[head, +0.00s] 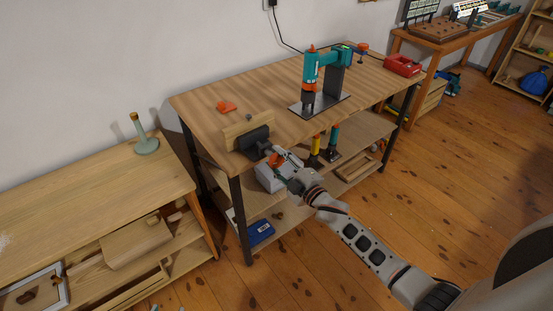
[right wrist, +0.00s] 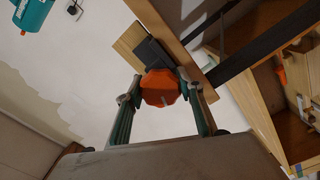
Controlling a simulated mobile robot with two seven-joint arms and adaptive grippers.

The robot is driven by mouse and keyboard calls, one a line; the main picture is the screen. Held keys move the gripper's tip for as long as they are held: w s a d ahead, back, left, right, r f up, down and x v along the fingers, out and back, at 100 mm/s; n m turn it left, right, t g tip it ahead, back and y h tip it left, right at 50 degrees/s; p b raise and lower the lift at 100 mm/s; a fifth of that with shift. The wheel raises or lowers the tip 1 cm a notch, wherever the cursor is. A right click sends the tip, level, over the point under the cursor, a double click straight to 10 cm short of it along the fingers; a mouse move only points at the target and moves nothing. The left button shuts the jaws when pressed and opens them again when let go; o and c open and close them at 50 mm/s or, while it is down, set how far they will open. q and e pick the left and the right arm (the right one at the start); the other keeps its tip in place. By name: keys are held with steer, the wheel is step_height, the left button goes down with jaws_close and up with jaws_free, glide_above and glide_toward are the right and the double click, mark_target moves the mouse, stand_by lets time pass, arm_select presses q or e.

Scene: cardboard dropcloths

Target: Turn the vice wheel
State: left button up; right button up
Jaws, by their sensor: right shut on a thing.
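The vice (head: 253,141) is dark grey with a pale wooden jaw board and is fixed at the front left corner of the workbench. Its orange wheel (right wrist: 160,88) shows in the right wrist view, between the two fingers of my right gripper (right wrist: 160,104). In the head view the right gripper (head: 279,160) reaches the wheel from the front, and its fingers partly hide the wheel. The right gripper is shut on the wheel, with a finger at each side of it. My left gripper is not in view.
The workbench (head: 270,103) carries a teal and orange drill press (head: 312,80), a small orange item (head: 226,106) and a red box (head: 402,65). A blue case (head: 260,232) lies on its lower shelf. A low shelf unit (head: 85,222) stands at the left. The floor at the right is open.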

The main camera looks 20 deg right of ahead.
stand_by(0.4)
steer(key=o, duration=1.1)
steer(key=v, duration=1.2)
steer(key=s+a+f+m+g+h, duration=0.1)
steer(key=s+f+m+g, duration=0.1)
steer(key=s+f+m, duration=0.2)
steer(key=s+a+f+m+g+h, duration=0.1)
steer(key=s+f+m, duration=0.3)
steer(key=s, duration=0.6)
steer(key=s+a+f+m+g+h, duration=0.1)
steer(key=s+f+m+g, duration=0.2)
steer(key=s+f, duration=0.3)
steer(key=shift+s+a+f+m, duration=0.1)
steer(key=shift+s+a+m, duration=0.1)
steer(key=shift+s, duration=0.2)
steer(key=shift+s+a+f+m, duration=0.1)
steer(key=shift+s+m, duration=0.1)
steer(key=shift+s, duration=0.2)
